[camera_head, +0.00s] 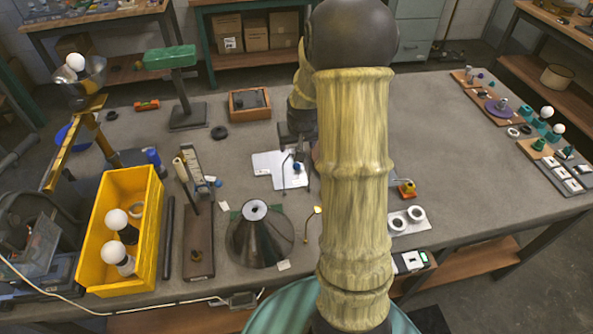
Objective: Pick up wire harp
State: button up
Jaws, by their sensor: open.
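A thin dark wire shape, which looks like the wire harp (283,172), stands or lies at the white sheet (265,163) in the middle of the table; its two thin legs show. A small blue piece is between the legs. My gripper (299,156) is dark and reaches down at the harp's upper end, just left of my arm. It is open. The fingertips are small and partly hidden by my arm, so I cannot tell whether they touch the wire.
A dark cone shade (259,240) stands in front of the sheet. A yellow bin (152,235) with bulbs is at the left. A wooden tray (249,103) and a green-topped lamp (171,58) stand behind.

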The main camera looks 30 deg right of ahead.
jog(key=shift+p+x, duration=0.85)
jog(key=shift+x, duration=1.75)
jog(key=shift+s+a, duration=0.1)
jog(key=shift+c, duration=0.4)
jog(key=c, duration=1.2)
jog(key=shift+c, duration=0.2)
jog(key=shift+r, duration=0.1)
notch_tip(320, 180, up, 10)
jog(key=b, duration=0.1)
jog(key=shift+b, duration=0.35)
